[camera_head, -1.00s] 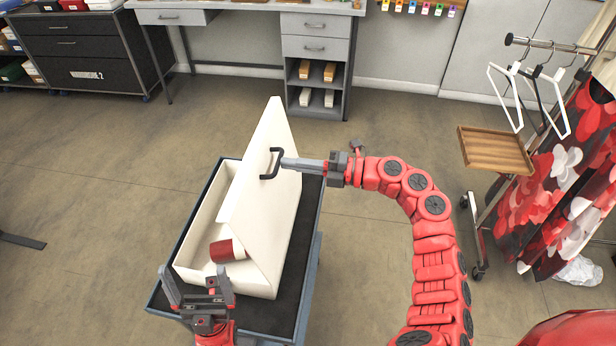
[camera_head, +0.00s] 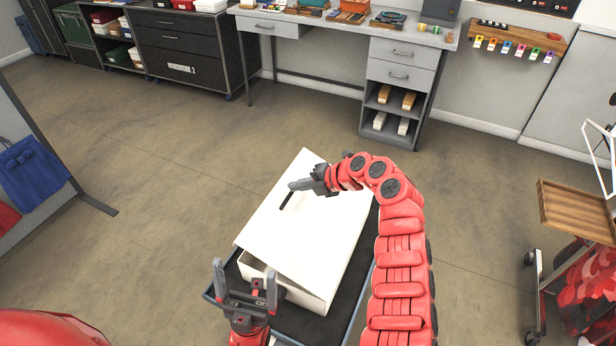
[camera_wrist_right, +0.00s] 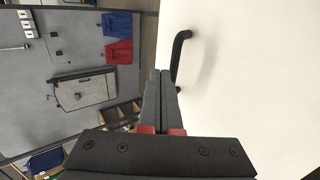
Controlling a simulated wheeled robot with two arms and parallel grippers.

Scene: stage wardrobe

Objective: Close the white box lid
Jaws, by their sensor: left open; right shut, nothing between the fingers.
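The white box (camera_head: 302,292) sits on a dark-topped cart. Its white lid (camera_head: 315,215) lies low over it, slightly tilted, with a narrow gap along the front-left edge. A black handle (camera_head: 286,202) stands on the lid's left part and also shows in the right wrist view (camera_wrist_right: 180,60). My right gripper (camera_head: 292,185) is shut and empty, its fingertips beside the handle and close to the lid; exact contact is unclear. It also shows in the right wrist view (camera_wrist_right: 160,74). My left gripper (camera_head: 244,268) is open and empty at the box's front-left corner.
The cart (camera_head: 347,293) has a narrow free strip right of the box. A grey desk (camera_head: 345,28) and dark drawers (camera_head: 185,45) stand at the back. A wooden tray (camera_head: 577,210) is at the right. Open floor surrounds the cart.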

